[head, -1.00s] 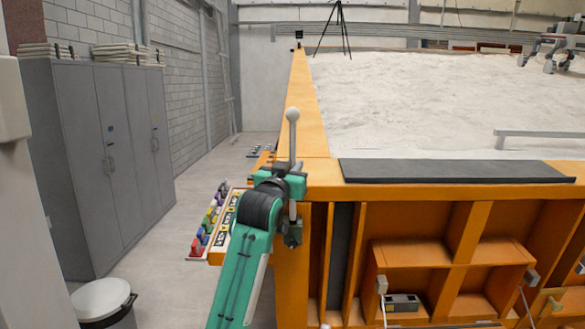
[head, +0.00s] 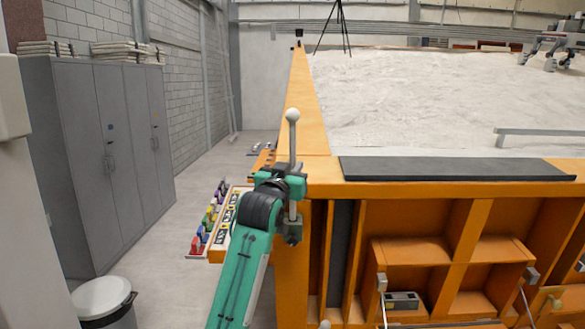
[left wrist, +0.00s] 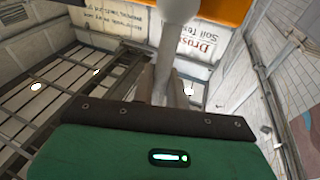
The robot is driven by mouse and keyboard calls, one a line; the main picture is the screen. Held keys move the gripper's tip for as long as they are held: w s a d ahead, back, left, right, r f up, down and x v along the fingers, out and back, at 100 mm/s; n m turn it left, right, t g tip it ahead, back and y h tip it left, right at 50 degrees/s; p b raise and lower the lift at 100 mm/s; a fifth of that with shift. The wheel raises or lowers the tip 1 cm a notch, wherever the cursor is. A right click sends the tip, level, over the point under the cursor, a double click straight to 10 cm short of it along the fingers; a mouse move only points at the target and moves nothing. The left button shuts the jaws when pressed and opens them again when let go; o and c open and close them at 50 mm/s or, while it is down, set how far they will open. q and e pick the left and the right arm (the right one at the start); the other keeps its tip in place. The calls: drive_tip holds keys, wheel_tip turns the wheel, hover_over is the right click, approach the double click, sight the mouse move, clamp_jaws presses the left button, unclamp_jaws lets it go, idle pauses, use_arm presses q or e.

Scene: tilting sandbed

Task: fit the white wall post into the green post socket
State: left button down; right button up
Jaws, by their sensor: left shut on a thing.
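The white wall post (head: 292,140) stands roughly upright, with a round white ball on its top end. My left gripper (head: 291,186) is shut on it below the ball, beside the front left corner of the orange sandbed frame. In the left wrist view the post (left wrist: 175,35) rises between the fingers (left wrist: 166,88), its ball at the top edge. A small dark greenish block (head: 292,230) shows at the post's lower end; I cannot tell if it is the green socket or part of my gripper. My right gripper is not in view.
The orange sandbed frame (head: 430,188), with a dark mat (head: 455,170) on its front edge, fills the right side. Pale sand (head: 430,100) lies behind. Grey cabinets (head: 95,165) and a bin (head: 103,300) stand at left.

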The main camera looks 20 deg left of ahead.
use_arm(q)
drive_tip(key=shift+w+f+b, duration=0.1)
drive_tip(key=shift+f+b, duration=0.2)
drive_tip(key=shift+f, duration=0.45)
drive_tip(key=shift+w+f, duration=0.1)
drive_tip(key=shift+f, duration=0.45)
drive_tip(key=shift+w+a+f+b, duration=0.1)
drive_tip(key=shift+w+f+b, duration=0.05)
drive_tip(key=shift+f+b, duration=0.6)
drive_tip(key=shift+w+f, duration=0.1)
drive_tip(key=shift+f, duration=0.75)
drive_tip(key=c, duration=1.3)
unclamp_jaws()
drive_tip(key=o, duration=0.4)
drive_tip(key=shift+o, duration=0.2)
drive_tip(key=shift+d+r, duration=0.1)
drive_tip(key=shift+d, duration=0.1)
drive_tip(key=shift+a, duration=0.1)
